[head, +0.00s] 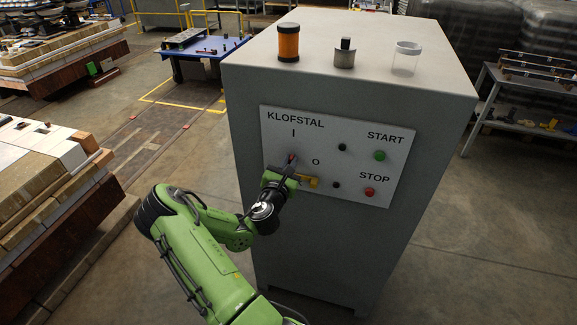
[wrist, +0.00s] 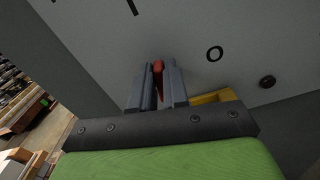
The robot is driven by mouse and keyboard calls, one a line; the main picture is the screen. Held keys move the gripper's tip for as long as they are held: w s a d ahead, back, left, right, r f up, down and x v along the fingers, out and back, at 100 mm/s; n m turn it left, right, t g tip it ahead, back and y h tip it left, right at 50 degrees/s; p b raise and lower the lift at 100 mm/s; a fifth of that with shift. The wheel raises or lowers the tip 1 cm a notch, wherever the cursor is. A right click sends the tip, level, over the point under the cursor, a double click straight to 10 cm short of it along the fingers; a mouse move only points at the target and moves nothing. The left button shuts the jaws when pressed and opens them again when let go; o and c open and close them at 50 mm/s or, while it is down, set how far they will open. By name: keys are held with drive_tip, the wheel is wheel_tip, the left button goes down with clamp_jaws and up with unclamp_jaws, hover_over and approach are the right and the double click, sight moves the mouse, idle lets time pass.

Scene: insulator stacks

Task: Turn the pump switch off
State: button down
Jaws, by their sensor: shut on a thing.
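The pump switch is a red handle (head: 291,157) on the white KLOFSTAL panel (head: 345,140) of a grey cabinet. My gripper (head: 287,167) is at the panel's left side, just below the I mark. In the wrist view my gripper (wrist: 159,80) is shut on the red handle (wrist: 158,68), which shows as a thin strip between the two grey fingers. The handle's tip points up, roughly toward the I and left of the O. The fingers hide most of the handle. A yellow part (head: 309,182) lies right of the gripper, partly hidden in the wrist view (wrist: 212,97).
The green START button (head: 379,156) and red STOP button (head: 369,191) sit at the panel's right. Black knobs (head: 342,147) are between. An orange jar (head: 288,43), a metal weight (head: 345,55) and a clear cup (head: 406,60) stand on the cabinet top.

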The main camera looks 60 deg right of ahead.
drive_tip(key=shift+s+f+m+b, duration=0.15)
drive_tip(key=shift+f+m+b, duration=0.1)
drive_tip(key=shift+m+b, duration=2.05)
drive_tip(key=shift+s+f+m+b, duration=0.15)
drive_tip(key=shift+f+m+b, duration=0.1)
drive_tip(key=shift+m+b, duration=2.1)
drive_tip(key=shift+s+f+m+b, duration=0.2)
drive_tip(key=shift+m+b, duration=1.2)
drive_tip(key=shift+m, duration=1.75)
drive_tip(key=c, duration=1.2)
unclamp_jaws()
drive_tip(key=shift+o, duration=0.2)
